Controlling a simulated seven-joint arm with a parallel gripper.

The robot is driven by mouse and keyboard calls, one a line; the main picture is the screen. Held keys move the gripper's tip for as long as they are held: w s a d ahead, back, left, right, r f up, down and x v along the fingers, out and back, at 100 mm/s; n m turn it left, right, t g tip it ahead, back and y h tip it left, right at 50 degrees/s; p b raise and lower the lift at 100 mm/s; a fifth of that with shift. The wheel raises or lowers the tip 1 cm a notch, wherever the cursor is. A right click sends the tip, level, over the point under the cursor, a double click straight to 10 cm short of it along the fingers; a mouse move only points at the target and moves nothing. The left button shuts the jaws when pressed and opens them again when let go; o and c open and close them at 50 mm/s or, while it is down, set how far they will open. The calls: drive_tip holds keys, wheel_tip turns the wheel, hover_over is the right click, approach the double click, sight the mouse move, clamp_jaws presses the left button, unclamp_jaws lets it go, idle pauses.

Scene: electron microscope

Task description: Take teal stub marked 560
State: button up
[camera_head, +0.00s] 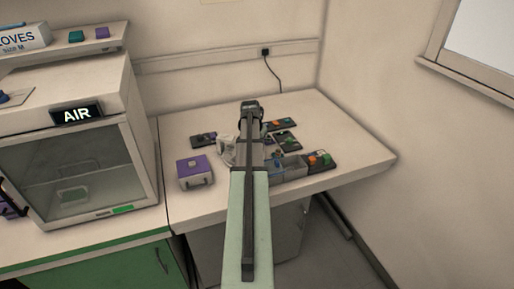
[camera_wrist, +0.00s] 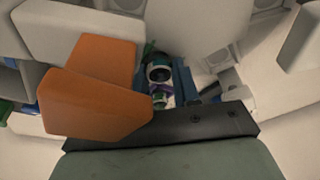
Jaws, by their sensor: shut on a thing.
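My gripper (camera_wrist: 165,98) appears shut on the dark green piece, though the fingertips are hard to make out. I cannot read the mark 560 on anything.
A purple-topped box (camera_head: 195,171) stands left of my arm, and a grey bin (camera_head: 292,168) right of it. A cabinet marked AIR (camera_head: 78,170) stands at the left. In the wrist view, a large orange block (camera_wrist: 95,105) is close at the left. The right table end is clear.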

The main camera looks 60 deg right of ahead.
drive_tip(key=c, duration=0.4)
drive_tip(key=shift+r, duration=0.1)
drive_tip(key=shift+c, duration=0.2)
